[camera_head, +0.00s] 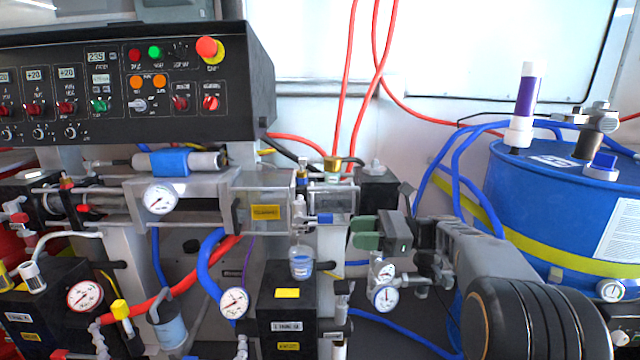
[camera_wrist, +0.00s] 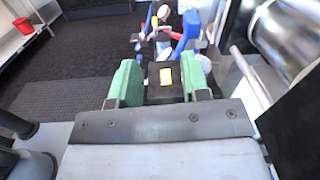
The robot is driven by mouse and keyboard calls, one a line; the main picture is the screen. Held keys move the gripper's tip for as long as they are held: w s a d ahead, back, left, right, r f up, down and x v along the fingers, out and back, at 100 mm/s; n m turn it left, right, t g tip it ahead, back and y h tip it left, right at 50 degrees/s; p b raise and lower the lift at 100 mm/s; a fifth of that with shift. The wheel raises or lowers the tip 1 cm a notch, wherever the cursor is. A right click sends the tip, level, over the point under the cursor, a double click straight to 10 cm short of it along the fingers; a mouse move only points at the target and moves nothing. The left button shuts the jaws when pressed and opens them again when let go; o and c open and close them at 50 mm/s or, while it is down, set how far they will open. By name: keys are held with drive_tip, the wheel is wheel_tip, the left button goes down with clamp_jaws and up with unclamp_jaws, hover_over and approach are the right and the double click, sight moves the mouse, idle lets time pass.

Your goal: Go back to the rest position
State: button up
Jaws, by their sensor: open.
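My gripper (camera_head: 366,232) is in front of the foam proportioner, right of centre in the head view, with its green-padded fingers pointing left. In the wrist view the two green fingers of my gripper (camera_wrist: 160,84) stand apart. A black box with a yellow label (camera_wrist: 166,76) shows beyond and between them; I see nothing held. The foam proportioner's black control panel (camera_head: 130,85) with its buttons and knobs fills the upper left of the head view.
A blue drum (camera_head: 540,205) with a yellow band stands at the right. Pressure gauges (camera_head: 160,198) and hoses crowd the machine front. A small clear cup with blue (camera_head: 301,262) hangs left of my gripper. Dark floor (camera_wrist: 75,60) lies open at the left in the wrist view.

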drive_tip(key=s+a+r+n+h+p, duration=0.3)
drive_tip(key=s+r+n+h+p, duration=0.4)
drive_tip(key=s+p, duration=0.5)
drive_tip(key=s+d+r+n+t+h+p, duration=0.2)
drive_tip(key=s+d+r+n+h+p, duration=0.5)
drive_tip(key=p, duration=1)
drive_tip(key=shift+s+d+r+n+t+h, duration=0.3)
drive_tip(key=shift+s+r+n+h, duration=0.35)
drive_tip(key=shift+n+h, duration=1.15)
